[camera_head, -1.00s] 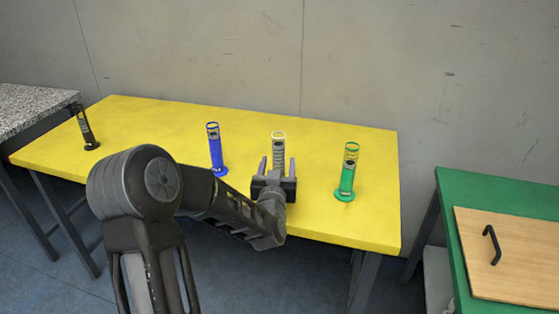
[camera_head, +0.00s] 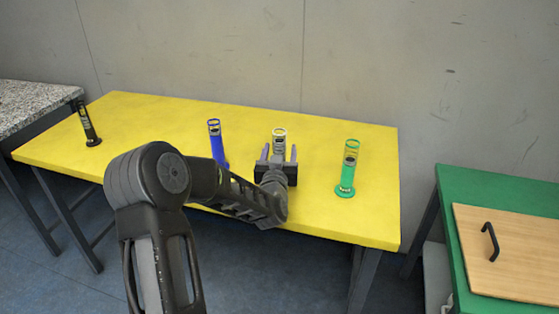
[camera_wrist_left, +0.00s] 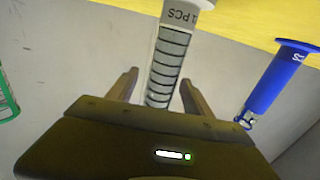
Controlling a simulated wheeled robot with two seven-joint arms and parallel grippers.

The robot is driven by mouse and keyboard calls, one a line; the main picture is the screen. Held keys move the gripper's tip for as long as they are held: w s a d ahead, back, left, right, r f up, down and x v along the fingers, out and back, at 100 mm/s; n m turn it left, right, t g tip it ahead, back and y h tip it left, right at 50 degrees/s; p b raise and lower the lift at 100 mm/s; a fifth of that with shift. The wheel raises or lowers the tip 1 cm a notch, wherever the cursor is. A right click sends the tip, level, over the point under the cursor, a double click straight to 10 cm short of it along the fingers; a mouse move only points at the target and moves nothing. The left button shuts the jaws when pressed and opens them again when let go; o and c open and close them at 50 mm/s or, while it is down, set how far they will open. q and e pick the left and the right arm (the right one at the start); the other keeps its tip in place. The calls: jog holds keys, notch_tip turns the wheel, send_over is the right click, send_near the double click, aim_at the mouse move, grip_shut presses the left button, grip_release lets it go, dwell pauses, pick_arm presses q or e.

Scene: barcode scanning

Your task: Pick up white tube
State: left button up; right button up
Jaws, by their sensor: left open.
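The white tube (camera_head: 279,140) stands upright on the yellow table (camera_head: 330,215), between the blue and green tubes. My left gripper (camera_head: 279,153) is open at the white tube, with one finger on either side of it in the head view. In the left wrist view the white tube (camera_wrist_left: 170,58) runs between the two open fingers (camera_wrist_left: 155,88). I cannot tell whether a finger touches it. The tube's lower part is hidden behind the gripper in the head view. My right gripper is not in view.
A blue tube (camera_head: 216,145) stands close left of the gripper, a green tube (camera_head: 347,170) to the right. A black tube (camera_head: 88,125) stands at the table's far left. A green table with a wooden board (camera_head: 520,250) is at right. A wall rises behind.

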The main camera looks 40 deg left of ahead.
pick_arm(q)
jog(key=shift+x, duration=1.5)
grip_shut()
jog(key=shift+r, duration=0.1)
